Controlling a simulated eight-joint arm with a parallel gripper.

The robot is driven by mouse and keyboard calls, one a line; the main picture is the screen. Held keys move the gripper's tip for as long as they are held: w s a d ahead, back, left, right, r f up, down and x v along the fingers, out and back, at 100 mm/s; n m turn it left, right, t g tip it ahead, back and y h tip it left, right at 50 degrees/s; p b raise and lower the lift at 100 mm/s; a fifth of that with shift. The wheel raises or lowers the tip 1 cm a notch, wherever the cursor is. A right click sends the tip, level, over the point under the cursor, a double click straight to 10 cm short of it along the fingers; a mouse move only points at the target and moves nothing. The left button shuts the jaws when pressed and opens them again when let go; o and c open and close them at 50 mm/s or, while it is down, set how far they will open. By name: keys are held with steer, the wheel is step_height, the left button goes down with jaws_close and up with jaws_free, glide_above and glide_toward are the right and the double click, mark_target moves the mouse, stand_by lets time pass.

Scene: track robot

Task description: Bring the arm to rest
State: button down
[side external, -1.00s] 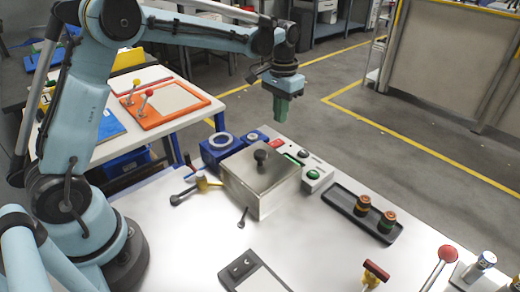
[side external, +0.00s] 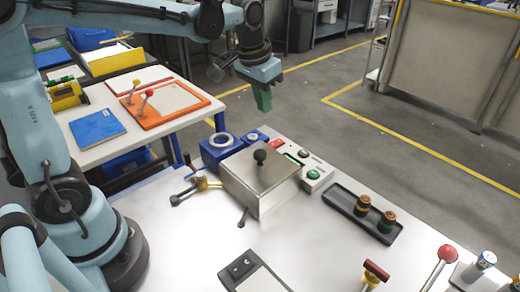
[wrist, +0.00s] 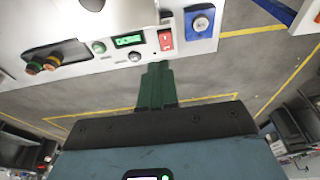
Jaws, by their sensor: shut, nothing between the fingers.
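My gripper (side external: 264,101) has green fingers. It hangs in the air beyond the far edge of the white table (side external: 180,245), above and behind the metal box with the black knob. In the wrist view my gripper (wrist: 157,68) shows its green fingers together, with nothing between them. The fingers point toward the control panel at the table's edge and appear clear of it.
The metal box (side external: 258,180), blue blocks (side external: 217,150), control panel (side external: 313,173) and black tray (side external: 345,207) with two ringed pieces stand on the table. Levers with red knobs (side external: 448,254) are at the front right. A side table (side external: 185,80) stands behind left.

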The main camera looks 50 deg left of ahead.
steer(key=s+t, duration=0.1)
steer(key=s, duration=0.3)
steer(key=s+f+t, duration=0.1)
steer(key=s, duration=0.3)
steer(key=s+d+t, duration=0.1)
steer(key=s+t, duration=0.1)
steer(key=s, duration=0.1)
steer(key=shift+s+d+f, duration=0.1)
steer(key=shift+s+f, duration=0.25)
steer(key=shift+s, duration=0.05)
steer(key=shift+s+f+t, duration=0.3)
steer(key=shift+s+f, duration=0.05)
steer(key=shift+s, duration=0.05)
